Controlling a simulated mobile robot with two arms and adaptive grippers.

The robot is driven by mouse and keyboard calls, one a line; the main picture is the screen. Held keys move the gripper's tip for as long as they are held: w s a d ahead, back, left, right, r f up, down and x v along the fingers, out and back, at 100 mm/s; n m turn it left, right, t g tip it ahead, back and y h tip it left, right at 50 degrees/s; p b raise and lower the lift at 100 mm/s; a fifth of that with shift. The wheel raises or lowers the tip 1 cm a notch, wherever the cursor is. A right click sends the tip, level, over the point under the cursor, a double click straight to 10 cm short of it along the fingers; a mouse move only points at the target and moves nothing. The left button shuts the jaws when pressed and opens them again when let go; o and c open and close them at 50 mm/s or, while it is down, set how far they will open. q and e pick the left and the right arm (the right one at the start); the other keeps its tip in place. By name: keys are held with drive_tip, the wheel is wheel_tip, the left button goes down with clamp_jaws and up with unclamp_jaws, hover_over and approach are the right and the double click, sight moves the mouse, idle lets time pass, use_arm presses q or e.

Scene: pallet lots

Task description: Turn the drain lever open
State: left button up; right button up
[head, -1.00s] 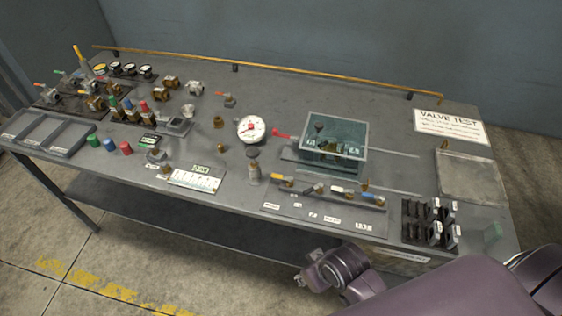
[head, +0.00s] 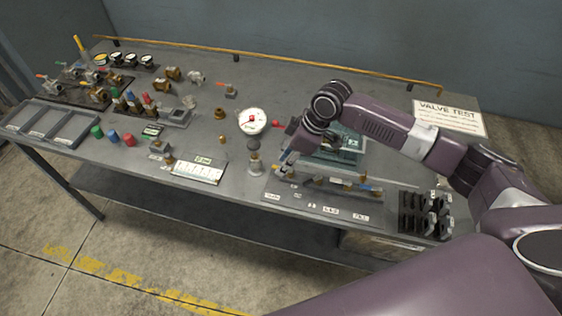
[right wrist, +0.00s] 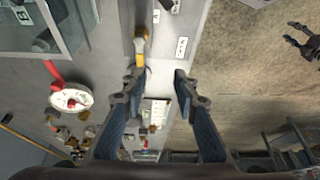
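Several small valves with coloured levers stand in a row on a grey labelled plate (head: 318,208) near the bench's front edge. The labels are too small to read, so I cannot tell which is the drain lever. A yellow-handled lever (right wrist: 140,45) shows in the right wrist view, ahead of my right gripper (right wrist: 158,80) and nearer its left finger. That gripper is open and empty; in the head view (head: 286,164) it is above the left end of the row. A red lever (head: 279,124) is beside the clear tank (head: 350,143), partly hidden by my arm. My left gripper is out of view.
A round gauge (head: 252,120) stands left of the tank. Black holders (head: 424,213) are at the front right. A white chart (head: 200,169), coloured caps and a grey tray (head: 50,124) lie leftward. A brass rail (head: 235,58) runs along the back.

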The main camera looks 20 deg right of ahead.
drive_tip(key=w+d+r, duration=0.2)
drive_tip(key=shift+d, duration=0.35)
drive_tip(key=shift+w+f, duration=0.1)
drive_tip(key=shift+f, duration=0.05)
drive_tip(key=p+x, duration=0.2)
drive_tip(key=x, duration=0.5)
drive_tip(key=shift+w+f, duration=0.15)
drive_tip(key=shift+f, duration=0.05)
drive_tip(key=shift+c, duration=0.5)
clamp_jaws()
